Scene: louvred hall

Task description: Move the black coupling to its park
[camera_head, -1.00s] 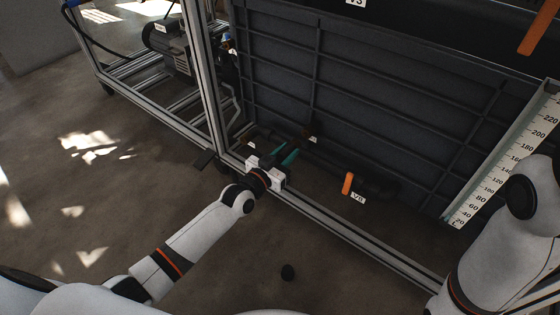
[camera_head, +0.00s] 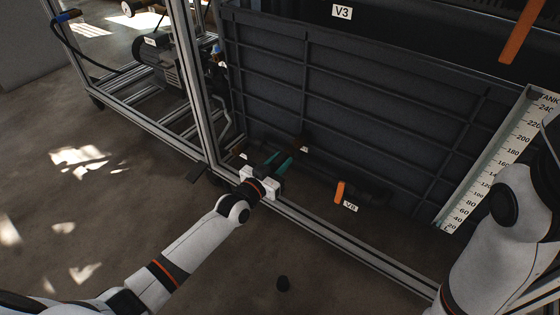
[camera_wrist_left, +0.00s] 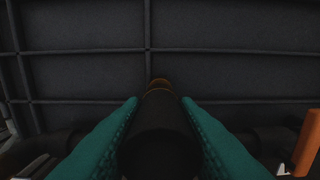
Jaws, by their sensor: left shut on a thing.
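My left gripper (camera_head: 284,161) has teal fingers and reaches over the front rail of the frame, low before the dark tank wall. In the left wrist view the fingers (camera_wrist_left: 160,135) are shut on the black coupling (camera_wrist_left: 160,140), a dark cylinder lying between them. A brass-coloured end (camera_wrist_left: 158,84) shows at its far tip, toward the ribbed wall. In the head view the coupling is small and dark, so its outline is hard to tell. I cannot make out its park. My right arm shows at the right edge of the head view, but its gripper is outside the picture.
The ribbed tank (camera_head: 340,100) stands behind the metal rail (camera_head: 330,232). An orange handle (camera_head: 340,192) and a V8 label (camera_head: 350,206) are right of my left gripper. A pump (camera_head: 158,65) sits in the left frame.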

